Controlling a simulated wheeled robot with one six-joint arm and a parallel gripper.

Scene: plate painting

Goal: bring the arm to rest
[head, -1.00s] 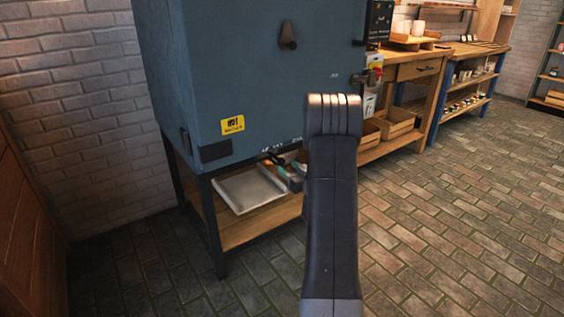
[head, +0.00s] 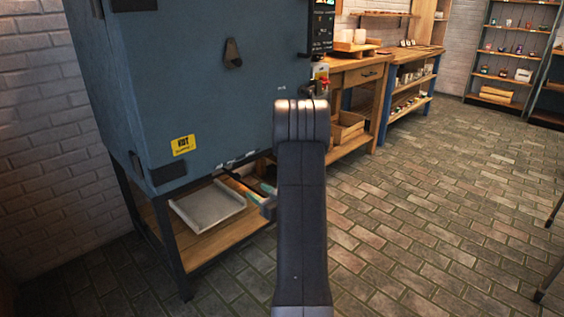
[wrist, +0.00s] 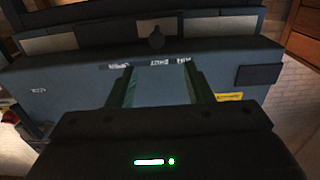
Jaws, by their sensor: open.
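My arm (head: 302,210) stands upright in the middle of the head view, in front of the right side of a blue-grey kiln (head: 205,85). My gripper's fingers cannot be made out in the head view. In the wrist view my gripper (wrist: 160,86) shows two dark green fingers spread apart, with nothing between them. Beyond the fingers is the kiln's blue-grey face (wrist: 75,85), seen upside down, with a yellow label (wrist: 229,97) and a dark plate (wrist: 258,75). I cannot tell how far the fingers are from it.
A grey tray (head: 207,206) lies on the wooden shelf (head: 215,240) under the kiln. Workbenches (head: 352,76) line the wall behind. A shelf rack (head: 507,50) stands at the back right. Dark legs (head: 552,215) show at the right edge. The brick floor (head: 430,210) between is mostly clear.

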